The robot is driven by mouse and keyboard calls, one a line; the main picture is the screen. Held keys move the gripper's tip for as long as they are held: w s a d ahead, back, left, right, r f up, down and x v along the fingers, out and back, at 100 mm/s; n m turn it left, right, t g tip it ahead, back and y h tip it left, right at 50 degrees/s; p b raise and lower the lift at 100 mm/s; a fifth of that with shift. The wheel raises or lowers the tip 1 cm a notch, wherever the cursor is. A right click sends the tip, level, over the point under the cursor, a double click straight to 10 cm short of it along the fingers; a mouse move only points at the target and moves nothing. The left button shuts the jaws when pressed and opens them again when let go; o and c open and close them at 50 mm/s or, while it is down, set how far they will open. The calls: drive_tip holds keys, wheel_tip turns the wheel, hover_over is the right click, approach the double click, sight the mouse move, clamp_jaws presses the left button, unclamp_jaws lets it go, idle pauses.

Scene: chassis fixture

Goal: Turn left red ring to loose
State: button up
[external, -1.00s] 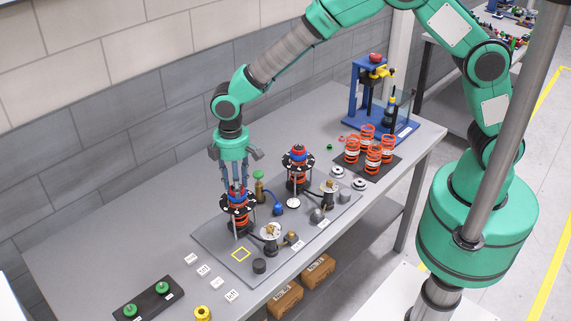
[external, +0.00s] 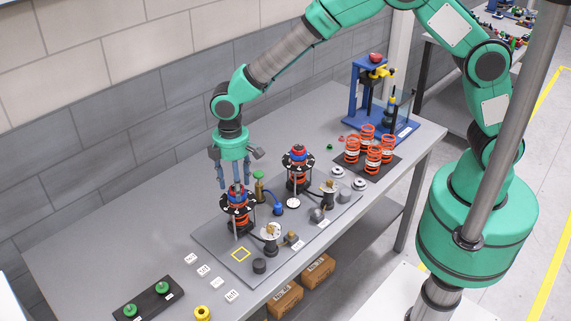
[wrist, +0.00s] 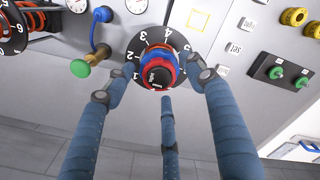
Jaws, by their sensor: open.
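The left red ring (external: 237,188) tops the left spring unit, with blue parts and a black numbered dial around it. In the wrist view the red ring (wrist: 153,58) sits near the dial's middle, with a black knob in front. My gripper (external: 235,185) hangs over this unit, fingers spread. In the wrist view my gripper (wrist: 155,86) has its blue-grey fingers apart around the ring's near side. They look clear of the ring, though the exact gap is hard to tell.
A second spring unit (external: 298,160) stands to the right. A green-topped brass valve (external: 259,184) and a blue fitting (external: 278,208) stand close by. Orange springs (external: 372,158) and a blue press (external: 378,105) are at the far right. The table's left end is mostly clear.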

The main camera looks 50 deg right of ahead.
wheel_tip(320, 180, up, 12)
idle(0.8)
idle(0.4)
